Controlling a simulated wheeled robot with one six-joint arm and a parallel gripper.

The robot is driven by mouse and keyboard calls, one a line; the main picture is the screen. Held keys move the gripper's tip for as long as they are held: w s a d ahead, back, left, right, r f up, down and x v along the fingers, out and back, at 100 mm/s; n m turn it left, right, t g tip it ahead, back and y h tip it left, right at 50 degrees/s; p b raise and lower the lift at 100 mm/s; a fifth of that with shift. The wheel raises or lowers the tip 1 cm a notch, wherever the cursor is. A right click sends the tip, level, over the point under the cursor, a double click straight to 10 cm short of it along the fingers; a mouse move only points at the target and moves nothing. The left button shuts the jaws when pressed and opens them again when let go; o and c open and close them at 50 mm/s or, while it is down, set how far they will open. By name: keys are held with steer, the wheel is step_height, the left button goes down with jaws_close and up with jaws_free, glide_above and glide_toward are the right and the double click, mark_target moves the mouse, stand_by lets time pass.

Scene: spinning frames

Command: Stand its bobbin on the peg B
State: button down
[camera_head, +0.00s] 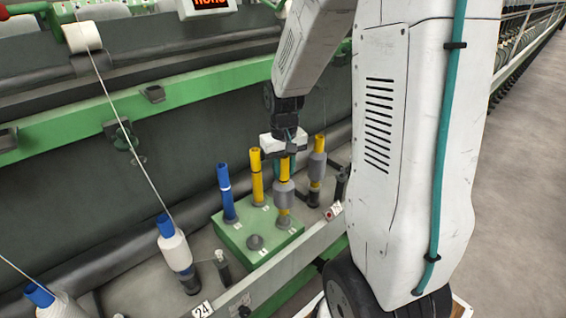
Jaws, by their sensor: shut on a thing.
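My gripper (285,153) is shut on the yellow top of a bobbin with grey yarn (284,193). The bobbin is upright at the right side of the green peg block (232,241). Its lower end is at or just above the block's right peg; I cannot tell whether it rests there. A blue bobbin (227,193) and a bare yellow bobbin (257,178) stand on the block's back pegs. The front peg (255,242) is empty. Small white peg labels are too small to read, so I cannot tell which peg is B.
Another yellow bobbin with grey yarn (317,168) stands close right of the held one. Blue bobbins with white yarn (174,248) stand on the machine rail at left. An empty spindle (222,267) stands left of the block. A green machine beam (200,97) runs behind.

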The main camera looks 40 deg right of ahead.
mark_target(283, 158)
steer(key=shift+f, duration=2.2)
steer(key=c, duration=1)
jaws_free()
steer(key=shift+r, duration=3.9)
steer(key=shift+a, duration=0.1)
